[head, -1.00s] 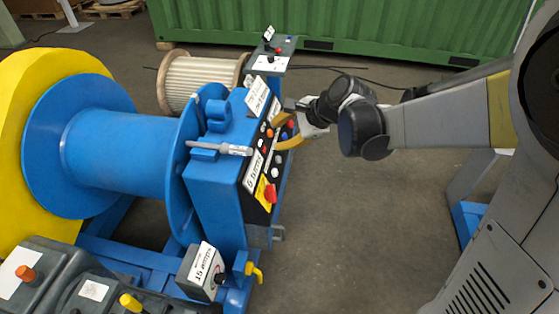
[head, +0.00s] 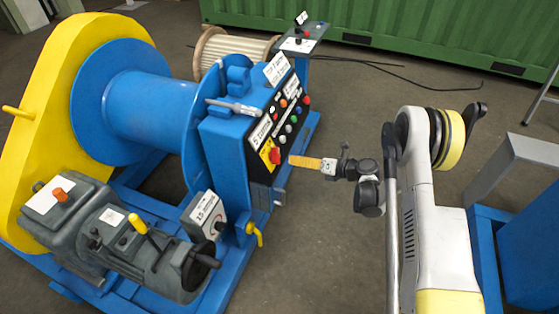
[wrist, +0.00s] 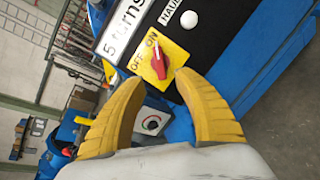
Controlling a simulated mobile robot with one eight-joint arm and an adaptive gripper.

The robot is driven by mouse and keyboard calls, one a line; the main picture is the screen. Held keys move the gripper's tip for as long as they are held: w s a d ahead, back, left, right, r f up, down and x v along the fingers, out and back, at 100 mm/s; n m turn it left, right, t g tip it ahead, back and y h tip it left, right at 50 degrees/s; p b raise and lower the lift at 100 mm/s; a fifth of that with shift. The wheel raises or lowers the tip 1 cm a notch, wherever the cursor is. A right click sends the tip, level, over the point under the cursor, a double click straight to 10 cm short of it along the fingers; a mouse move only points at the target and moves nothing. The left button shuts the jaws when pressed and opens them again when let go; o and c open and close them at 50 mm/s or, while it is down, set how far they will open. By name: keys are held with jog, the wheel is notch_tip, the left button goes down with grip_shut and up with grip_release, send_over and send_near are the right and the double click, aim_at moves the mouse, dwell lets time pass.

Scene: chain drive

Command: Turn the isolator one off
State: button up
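The isolator is a red rotary handle (wrist: 160,62) on a yellow plate with OFF and ON lettering, low on the black control panel. In the wrist view its narrow end appears to point towards ON. The same red handle (head: 275,155) shows in the head view at the panel's lower end. My gripper (wrist: 158,82) is open, with its yellow fingers spread on either side below the handle and nothing between them. In the head view my gripper (head: 294,160) reaches in from the right, close to the handle. Contact is not visible.
Several buttons (head: 289,129) sit above the isolator on the panel. A grey box with a dial (head: 206,215) and a yellow-handled valve (head: 254,233) stand below. The blue drum (head: 140,105) is left. Open floor lies right of the panel.

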aim_at(279, 157)
jog(key=b+x, duration=0.3)
jog(key=x, duration=0.6)
jog(key=shift+w+a+f, duration=0.15)
jog(key=shift+w+a, duration=0.1)
grip_shut()
